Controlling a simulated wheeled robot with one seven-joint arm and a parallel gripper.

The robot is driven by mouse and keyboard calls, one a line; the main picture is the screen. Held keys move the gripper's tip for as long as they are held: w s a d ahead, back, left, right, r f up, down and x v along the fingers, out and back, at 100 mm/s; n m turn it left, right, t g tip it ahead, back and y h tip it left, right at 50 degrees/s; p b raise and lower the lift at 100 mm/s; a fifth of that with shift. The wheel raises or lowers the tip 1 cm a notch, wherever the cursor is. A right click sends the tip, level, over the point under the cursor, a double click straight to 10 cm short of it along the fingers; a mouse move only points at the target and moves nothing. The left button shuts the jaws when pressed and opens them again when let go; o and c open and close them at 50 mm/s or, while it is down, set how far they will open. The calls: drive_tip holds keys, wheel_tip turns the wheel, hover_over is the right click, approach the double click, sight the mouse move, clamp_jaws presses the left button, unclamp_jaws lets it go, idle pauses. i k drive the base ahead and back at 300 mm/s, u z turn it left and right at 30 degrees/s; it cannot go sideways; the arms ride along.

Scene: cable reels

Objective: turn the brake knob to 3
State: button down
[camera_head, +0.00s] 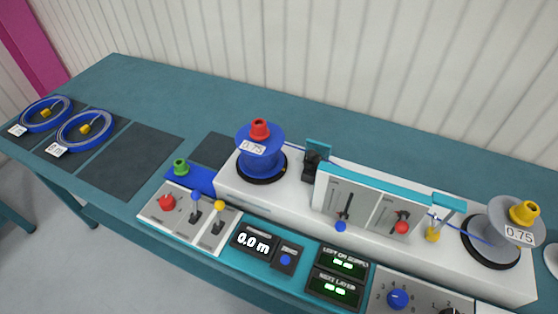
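A blue round knob (398,299) sits on a light grey panel (378,291) at the bottom right, with small numbers printed around it. I cannot clearly read which number it points at. A second, dark knob (448,311) is on the same panel and is cut by the lower picture edge; a 1 seems to stand near it. No readable label tells me which one is the brake knob. A red rotary knob (167,203) sits on another panel to the left. My gripper is not in view.
The white winding machine (290,206) carries a blue reel (262,160) and a grey reel (494,238). Levers (218,221), a 0.0 m display (254,241) and green displays (337,289) line the front. Blue cable coils (46,112) lie at the left. The back bench is clear.

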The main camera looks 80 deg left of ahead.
sight(167, 203)
drive_tip(key=u, duration=3.6)
